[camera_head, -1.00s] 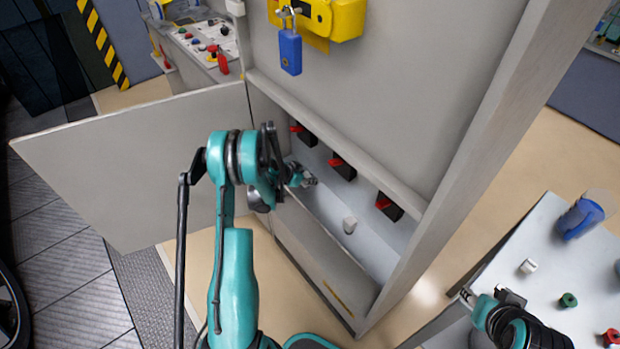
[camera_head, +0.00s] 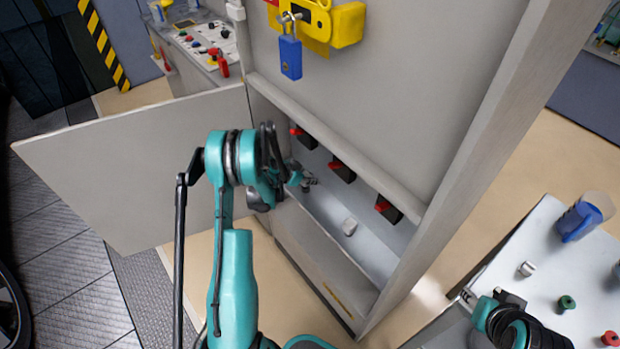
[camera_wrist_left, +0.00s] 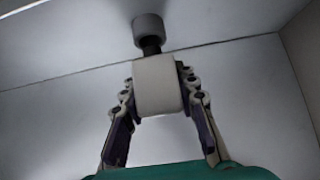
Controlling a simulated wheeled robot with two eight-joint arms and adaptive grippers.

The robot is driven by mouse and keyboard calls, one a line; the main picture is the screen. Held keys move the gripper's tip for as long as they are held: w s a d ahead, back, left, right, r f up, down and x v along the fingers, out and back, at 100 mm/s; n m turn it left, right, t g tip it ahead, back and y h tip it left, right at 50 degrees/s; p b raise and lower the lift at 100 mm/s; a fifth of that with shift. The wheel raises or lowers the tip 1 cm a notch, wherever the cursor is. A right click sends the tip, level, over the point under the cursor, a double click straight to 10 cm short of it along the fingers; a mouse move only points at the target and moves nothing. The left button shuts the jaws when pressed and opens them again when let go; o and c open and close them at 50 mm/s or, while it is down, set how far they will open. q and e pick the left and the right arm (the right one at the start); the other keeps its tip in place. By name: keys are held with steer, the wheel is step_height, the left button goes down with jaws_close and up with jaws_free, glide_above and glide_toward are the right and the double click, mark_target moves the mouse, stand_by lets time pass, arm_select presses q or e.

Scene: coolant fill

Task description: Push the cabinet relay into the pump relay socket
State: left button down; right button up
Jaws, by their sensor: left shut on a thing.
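My left gripper (camera_head: 308,182) reaches into the open cabinet (camera_head: 463,170), just above its pale floor. In the left wrist view the fingers (camera_wrist_left: 160,98) are shut on a pale, rounded block, the cabinet relay (camera_wrist_left: 158,82), one finger on each side. In the head view the relay is too small and covered to make out. Beyond it, in line, stands a pale cylinder (camera_wrist_left: 148,27) with a dark part facing the relay; I cannot tell whether they touch. No pump relay socket is clearly readable. My right gripper (camera_head: 468,297) is near the side table; its fingers are unclear.
Several black switches with red handles (camera_head: 341,169) line the cabinet's back. The door (camera_head: 140,165) is open to the left. A blue padlock (camera_head: 290,57) hangs above. The side table (camera_head: 512,240) holds a blue-handled jug (camera_head: 583,217) and caps.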

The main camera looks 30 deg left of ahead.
arm_select(q)
steer(key=shift+b, duration=0.3)
stand_by(0.6)
steer(key=shift+f, duration=1)
stand_by(0.4)
steer(key=c, duration=1.1)
jaws_free()
steer(key=shift+f, duration=0.1)
steer(key=v, duration=1.2)
